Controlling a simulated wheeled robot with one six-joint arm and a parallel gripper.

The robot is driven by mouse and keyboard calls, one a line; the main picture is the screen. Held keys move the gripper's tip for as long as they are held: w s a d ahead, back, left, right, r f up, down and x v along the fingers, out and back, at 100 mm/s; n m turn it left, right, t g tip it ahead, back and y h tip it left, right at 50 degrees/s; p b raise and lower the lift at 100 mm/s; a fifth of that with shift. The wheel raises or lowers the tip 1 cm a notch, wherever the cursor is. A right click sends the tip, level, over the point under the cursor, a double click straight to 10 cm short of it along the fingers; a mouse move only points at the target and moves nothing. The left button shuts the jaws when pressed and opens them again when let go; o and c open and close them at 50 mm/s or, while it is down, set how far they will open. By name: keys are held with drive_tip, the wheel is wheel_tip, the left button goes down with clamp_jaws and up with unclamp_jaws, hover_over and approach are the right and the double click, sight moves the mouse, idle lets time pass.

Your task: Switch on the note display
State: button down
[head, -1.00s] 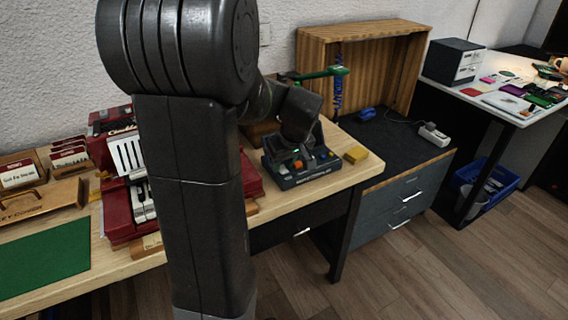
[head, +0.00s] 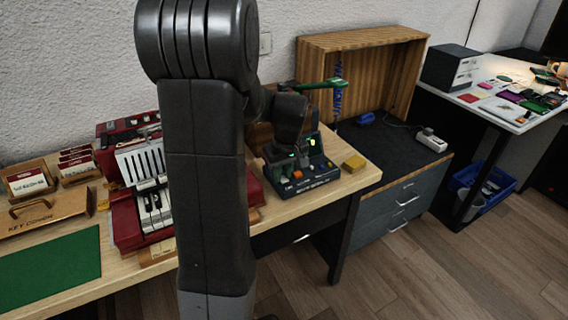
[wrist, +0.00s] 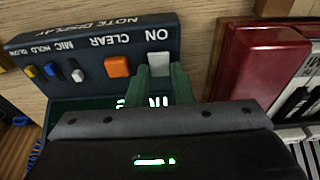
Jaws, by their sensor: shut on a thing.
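The note display (head: 309,183) is a dark box at the right end of the wooden bench. The wrist view shows its panel (wrist: 85,42) with upside-down lettering. The white ON switch (wrist: 159,64) is beside the orange CLEAR button (wrist: 117,67); blue, yellow and small white controls are farther left. My gripper (wrist: 159,76) has its green fingers on either side of the ON switch, shut on it. Bright green-white characters (wrist: 157,101) glow on the dark face between the fingers. My gripper body hides the rest of that face.
The red keyboard model (head: 128,218) stands left of the note display, close to my arm. A green clamp-like arm (head: 320,84) reaches out behind. A green mat (head: 50,268) lies at left.

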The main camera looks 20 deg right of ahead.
drive_tip(key=shift+w+a+r+g+p, duration=0.1)
drive_tip(key=shift+w+r+g+p, duration=0.15)
drive_tip(key=shift+g+p, duration=0.5)
drive_tip(key=shift+f+g+p, duration=0.25)
drive_tip(key=shift+p, duration=0.35)
drive_tip(key=c, duration=1.6)
unclamp_jaws()
drive_tip(key=shift+o, duration=0.2)
wheel_tip(320, 180, up, 14)
drive_tip(key=p, duration=0.1)
drive_tip(key=shift+w+f, duration=0.1)
drive_tip(key=shift+f, duration=0.1)
